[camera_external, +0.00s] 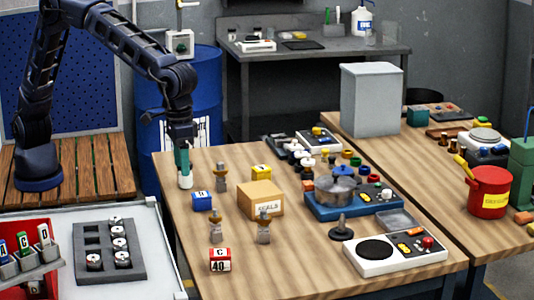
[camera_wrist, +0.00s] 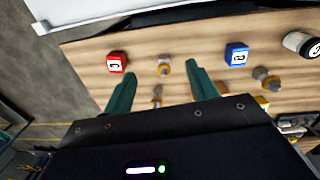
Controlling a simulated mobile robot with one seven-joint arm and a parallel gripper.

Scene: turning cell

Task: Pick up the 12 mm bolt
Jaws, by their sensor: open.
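Three upright bolt-like pieces with grey and brass parts stand on the wooden table: one at the back (camera_external: 221,177), one at the front left (camera_external: 216,227), one at the front right (camera_external: 264,227). I cannot tell which is the 12 mm bolt, as no size shows on them. All three also show in the wrist view: one (camera_wrist: 164,65) between my fingertips in the picture, one (camera_wrist: 157,97) nearer the palm, one (camera_wrist: 267,77) at the right. My gripper (camera_external: 183,168) has teal fingers and points down over the table's left side. In the wrist view (camera_wrist: 160,68) its fingers are apart and empty.
Near the bolts are a blue block (camera_external: 203,201), a yellow block (camera_external: 261,173), a red-white block (camera_external: 220,260) and a cardboard box (camera_external: 261,204). A blue device with a pot (camera_external: 338,186) stands right.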

